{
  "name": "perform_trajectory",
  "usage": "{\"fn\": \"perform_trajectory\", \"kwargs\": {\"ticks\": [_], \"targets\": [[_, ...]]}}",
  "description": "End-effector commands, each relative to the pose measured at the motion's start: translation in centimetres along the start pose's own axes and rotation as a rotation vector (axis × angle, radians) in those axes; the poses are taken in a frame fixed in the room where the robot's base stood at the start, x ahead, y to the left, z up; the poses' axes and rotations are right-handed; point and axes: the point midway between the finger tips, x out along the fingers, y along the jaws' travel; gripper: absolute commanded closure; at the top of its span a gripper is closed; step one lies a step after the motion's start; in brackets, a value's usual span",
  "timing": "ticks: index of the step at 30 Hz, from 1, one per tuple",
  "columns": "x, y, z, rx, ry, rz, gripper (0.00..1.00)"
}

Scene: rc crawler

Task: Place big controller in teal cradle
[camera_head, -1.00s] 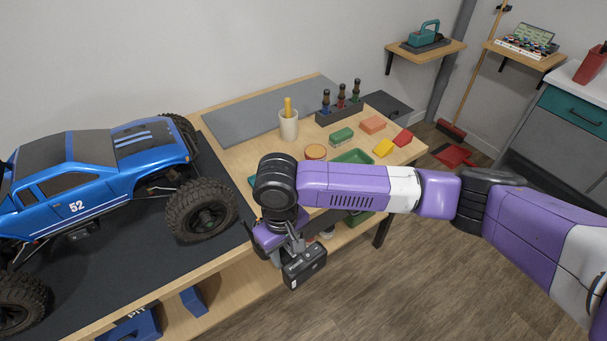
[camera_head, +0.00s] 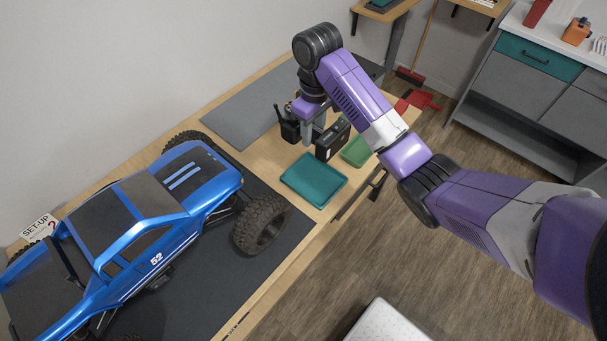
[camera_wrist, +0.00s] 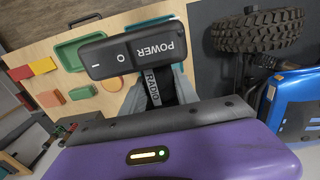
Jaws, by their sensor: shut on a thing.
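The big controller is a black block (camera_head: 333,140) held in my gripper (camera_head: 312,132) above the bench in the head view. In the wrist view the controller (camera_wrist: 131,50) shows a face marked POWER, with a strip marked RADIO between the fingers of my gripper (camera_wrist: 158,92). The teal cradle (camera_head: 313,181) is a shallow, empty-looking tray at the bench's front edge, in front of and slightly left of the controller. The controller is apart from it.
A blue truck (camera_head: 135,215) stands on a dark mat left of the cradle. A green tray (camera_head: 357,151) lies to its right. A dark upright object (camera_head: 288,126) stands behind, partly hidden by my gripper. Red, yellow and orange blocks lie farther along in the wrist view.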

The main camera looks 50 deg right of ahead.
Motion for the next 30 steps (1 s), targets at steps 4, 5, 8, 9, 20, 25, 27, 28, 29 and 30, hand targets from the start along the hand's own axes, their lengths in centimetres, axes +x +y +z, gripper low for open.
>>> {"fn": "perform_trajectory", "kwargs": {"ticks": [4,5,8,9,20,25,27,28,29,30], "targets": [[1.3,-0.4,-0.2,-0.003,0.002,-0.004,1.0],[1.6,-0.3,-0.1,-0.002,0.0,-0.004,1.0],[2.7,-0.3,0.4,0.0,-0.011,-0.004,1.0],[3.9,-0.2,0.4,0.0,-0.011,-0.002,1.0],[9.6,-0.1,0.5,0.0,-0.011,-0.002,1.0],[12.9,0.0,0.5,0.002,-0.011,0.0,1.0],[14.0,0.0,0.6,0.002,-0.011,0.0,1.0],[14.4,0.0,0.5,0.002,-0.011,0.0,1.0],[14.7,0.0,0.5,0.002,-0.01,0.0,1.0],[14.9,0.0,0.5,0.001,-0.009,0.0,1.0]]}}
